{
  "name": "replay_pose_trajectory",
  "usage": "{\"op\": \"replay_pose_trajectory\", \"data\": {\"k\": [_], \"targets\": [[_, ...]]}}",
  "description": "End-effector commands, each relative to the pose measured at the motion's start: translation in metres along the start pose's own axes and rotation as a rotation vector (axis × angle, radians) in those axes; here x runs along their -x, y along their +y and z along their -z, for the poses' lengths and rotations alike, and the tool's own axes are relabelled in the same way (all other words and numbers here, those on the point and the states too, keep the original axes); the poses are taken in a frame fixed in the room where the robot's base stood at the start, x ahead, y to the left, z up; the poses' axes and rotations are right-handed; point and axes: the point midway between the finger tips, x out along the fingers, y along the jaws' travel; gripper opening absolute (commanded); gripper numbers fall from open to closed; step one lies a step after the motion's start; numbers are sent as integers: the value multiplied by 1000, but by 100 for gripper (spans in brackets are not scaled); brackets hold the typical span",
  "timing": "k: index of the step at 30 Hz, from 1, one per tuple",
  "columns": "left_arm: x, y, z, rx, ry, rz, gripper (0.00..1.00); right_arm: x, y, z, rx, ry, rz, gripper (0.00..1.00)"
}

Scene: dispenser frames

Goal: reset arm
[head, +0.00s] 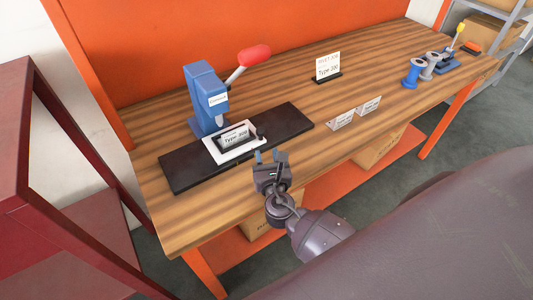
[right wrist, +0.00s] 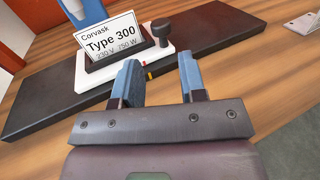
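My right gripper (head: 267,157) is above the front edge of the wooden table, just in front of the black mat. In the right wrist view the right gripper (right wrist: 162,85) shows its two blue fingers apart with nothing between them. Beyond its fingers stands a "Type 300" label card (right wrist: 110,38) in a black holder on a white plate (right wrist: 84,83) with a black knob. The card also shows in the head view (head: 235,136). My left gripper is not in view.
A blue press (head: 205,95) with a red-tipped lever stands behind the plate. The black mat (head: 185,176) lies under the plate. A dark red shelf (head: 40,190) stands left.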

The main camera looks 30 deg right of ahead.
Motion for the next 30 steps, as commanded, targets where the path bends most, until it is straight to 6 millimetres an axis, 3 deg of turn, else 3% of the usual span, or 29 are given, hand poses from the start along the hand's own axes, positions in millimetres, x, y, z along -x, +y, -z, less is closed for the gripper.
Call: {"op": "replay_pose_trajectory", "data": {"k": [11, 14, 17, 20, 24, 30], "targets": [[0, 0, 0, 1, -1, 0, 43, 0, 0, 0, -5, 1, 2, 38], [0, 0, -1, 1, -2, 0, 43, 3, -7, 0, -74, 17, 31, 38], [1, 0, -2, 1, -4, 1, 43, 12, -24, -2, -264, 56, 111, 38], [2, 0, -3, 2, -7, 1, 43, 29, -50, -1, -561, 111, 245, 38], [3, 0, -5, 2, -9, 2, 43, 61, -83, 4, -1010, 179, 474, 38], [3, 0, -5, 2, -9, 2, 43, 116, -111, 9, -1588, 245, 834, 38]]}}
